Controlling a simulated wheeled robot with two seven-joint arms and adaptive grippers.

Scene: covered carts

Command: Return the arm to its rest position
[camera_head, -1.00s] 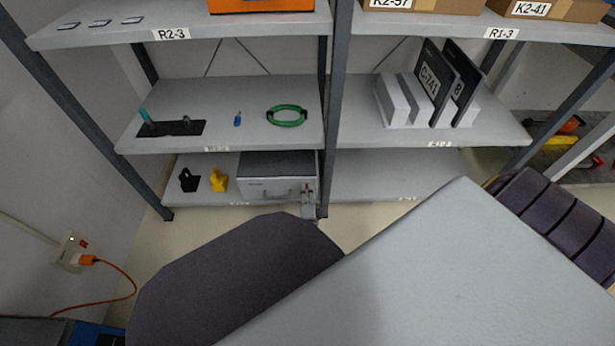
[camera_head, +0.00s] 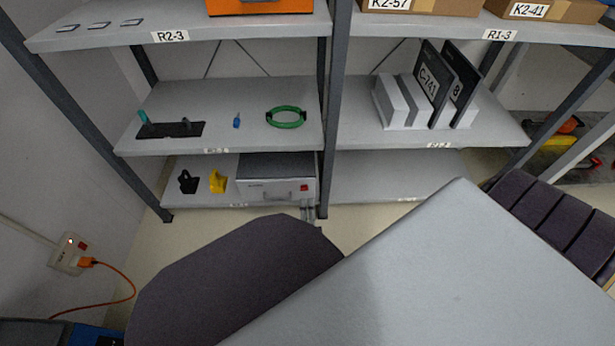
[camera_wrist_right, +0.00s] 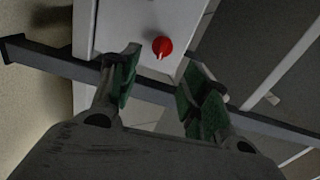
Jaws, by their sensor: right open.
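My right gripper (camera_head: 310,214) shows small in the head view, just in front of and below the right front corner of a grey box (camera_head: 268,187) on the bottom shelf. In the right wrist view my right gripper (camera_wrist_right: 160,78) is open, with green pads apart and nothing between them. Beyond the fingertips is a red knob (camera_wrist_right: 162,46) on a pale panel (camera_wrist_right: 118,28). The box also has a small red part (camera_head: 304,187) at its front right. The fingers look clear of the knob. Most of the right gripper is hidden in the head view. My left gripper is not in view.
A dark upright post (camera_head: 331,120) stands right beside the box. A yellow piece (camera_head: 217,182) and a black bracket (camera_head: 188,181) sit left of it. The middle shelf holds a green ring (camera_head: 286,117). The bottom shelf right of the post (camera_head: 400,180) is bare.

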